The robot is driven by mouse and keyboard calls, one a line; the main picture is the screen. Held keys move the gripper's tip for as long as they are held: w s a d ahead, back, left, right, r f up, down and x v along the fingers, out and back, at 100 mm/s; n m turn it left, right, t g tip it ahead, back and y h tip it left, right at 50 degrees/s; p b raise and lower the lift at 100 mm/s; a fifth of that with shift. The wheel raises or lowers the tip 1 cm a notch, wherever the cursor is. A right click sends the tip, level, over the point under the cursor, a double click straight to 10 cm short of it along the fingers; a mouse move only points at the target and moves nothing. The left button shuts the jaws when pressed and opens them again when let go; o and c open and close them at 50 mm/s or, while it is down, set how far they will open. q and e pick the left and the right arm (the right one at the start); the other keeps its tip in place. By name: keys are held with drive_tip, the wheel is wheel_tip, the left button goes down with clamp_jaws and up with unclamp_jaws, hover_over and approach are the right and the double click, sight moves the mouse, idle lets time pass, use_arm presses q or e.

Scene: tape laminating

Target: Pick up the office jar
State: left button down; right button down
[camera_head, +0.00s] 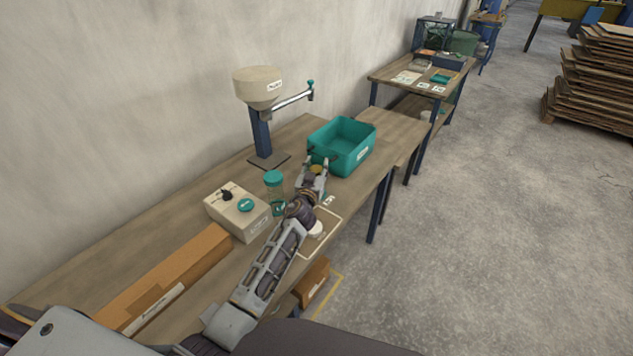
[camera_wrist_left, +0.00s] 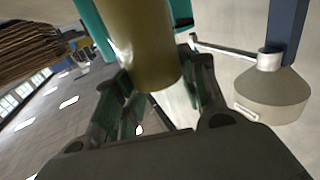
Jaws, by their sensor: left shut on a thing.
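My left gripper (camera_head: 317,163) reaches over the workbench, just in front of a teal bin (camera_head: 352,164). It is shut on an olive-yellow cylinder (camera_head: 316,169), which I take to be the office jar. In the left wrist view the smooth, rounded cylinder (camera_wrist_left: 147,50) sits between the fingers of the left gripper (camera_wrist_left: 160,85). Its far part runs out of that view, and my gripper hides much of it in the head view. Whether it touches the bench cannot be told. My right gripper is not in view.
A clear jar with a teal lid (camera_head: 273,180) stands left of my arm, beside a beige box (camera_head: 237,212). A hopper (camera_head: 258,87) on a blue post stands behind. A long cardboard box (camera_head: 178,277) lies at the near left. A second table (camera_head: 388,75) stands farther back.

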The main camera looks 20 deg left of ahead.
use_arm(q)
drive_tip(key=shift+r, duration=0.1)
